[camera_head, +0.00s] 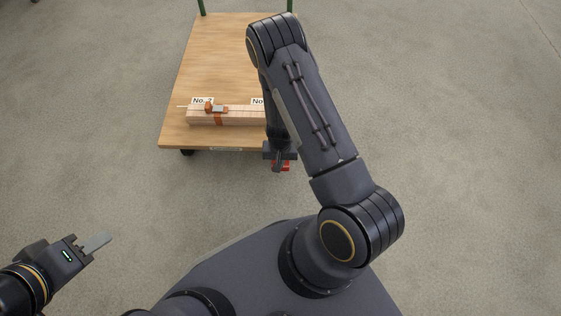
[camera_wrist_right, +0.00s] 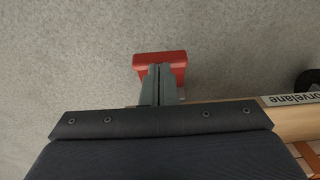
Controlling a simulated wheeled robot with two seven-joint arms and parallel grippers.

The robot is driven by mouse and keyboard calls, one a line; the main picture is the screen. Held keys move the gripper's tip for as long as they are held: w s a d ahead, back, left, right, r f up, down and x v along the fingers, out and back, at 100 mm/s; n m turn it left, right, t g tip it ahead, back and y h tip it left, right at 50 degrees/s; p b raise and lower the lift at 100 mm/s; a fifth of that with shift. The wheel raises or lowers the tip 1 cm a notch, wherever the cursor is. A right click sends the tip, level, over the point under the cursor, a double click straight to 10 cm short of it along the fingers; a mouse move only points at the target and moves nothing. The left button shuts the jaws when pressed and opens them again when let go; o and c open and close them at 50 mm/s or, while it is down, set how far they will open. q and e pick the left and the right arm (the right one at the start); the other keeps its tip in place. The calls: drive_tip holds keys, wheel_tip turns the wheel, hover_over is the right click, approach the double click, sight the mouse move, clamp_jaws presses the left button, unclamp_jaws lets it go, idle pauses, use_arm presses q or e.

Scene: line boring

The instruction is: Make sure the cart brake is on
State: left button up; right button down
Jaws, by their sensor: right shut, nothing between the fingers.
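The cart (camera_head: 220,60) has a wooden deck and stands ahead of me. A red brake pedal (camera_head: 287,168) shows at its near edge, mostly behind my right gripper (camera_head: 278,164). In the right wrist view the red pedal (camera_wrist_right: 160,58) lies just beyond the fingertips of my right gripper (camera_wrist_right: 160,72). These fingers are shut, with nothing between them, and overlap the pedal's near part. I cannot tell whether they touch it or whether the pedal is up or down.
A wooden block (camera_head: 205,117) with an orange clamp (camera_head: 216,108) and number labels lies on the deck near its front edge. A dark caster (camera_head: 187,152) shows under the near left corner. Green posts (camera_head: 201,6) rise at the far end. The floor around is clear.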

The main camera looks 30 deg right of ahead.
drive_tip(key=shift+f, duration=0.3)
drive_tip(key=shift+f+b, duration=0.65)
drive_tip(key=shift+b, duration=0.05)
drive_tip(key=shift+r, duration=0.15)
wheel_tip(320, 180, up, 5)
drive_tip(key=p, duration=0.4)
